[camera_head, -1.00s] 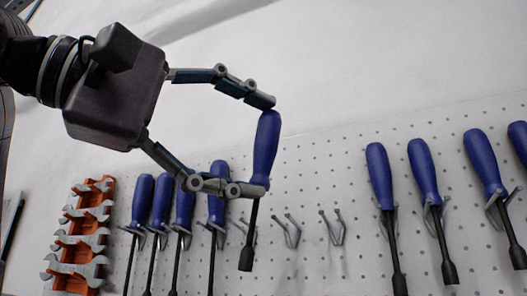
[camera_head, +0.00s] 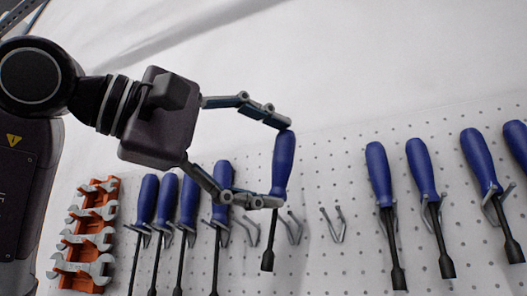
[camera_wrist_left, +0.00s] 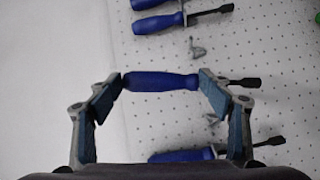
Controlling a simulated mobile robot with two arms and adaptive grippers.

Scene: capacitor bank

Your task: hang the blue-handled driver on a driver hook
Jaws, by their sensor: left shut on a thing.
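My left gripper (camera_head: 281,163) is shut on a blue-handled driver (camera_head: 283,160), one finger at each end of the handle. The driver hangs nearly upright, its dark shaft pointing down in front of the pegboard. In the left wrist view the held driver (camera_wrist_left: 162,82) lies across between the fingertips of my left gripper (camera_wrist_left: 164,80). Three empty driver hooks show: one left of the shaft (camera_head: 248,232), one just right of it (camera_head: 293,228) and one further right (camera_head: 334,226). The gap between shaft and hooks cannot be judged. My right gripper is not in view.
Several similar blue drivers hang on hooks to the left (camera_head: 188,200) and to the right (camera_head: 420,172) of the empty hooks. An orange rack (camera_head: 95,235) with wrenches is at the far left. The white surface above the pegboard (camera_head: 330,160) is clear.

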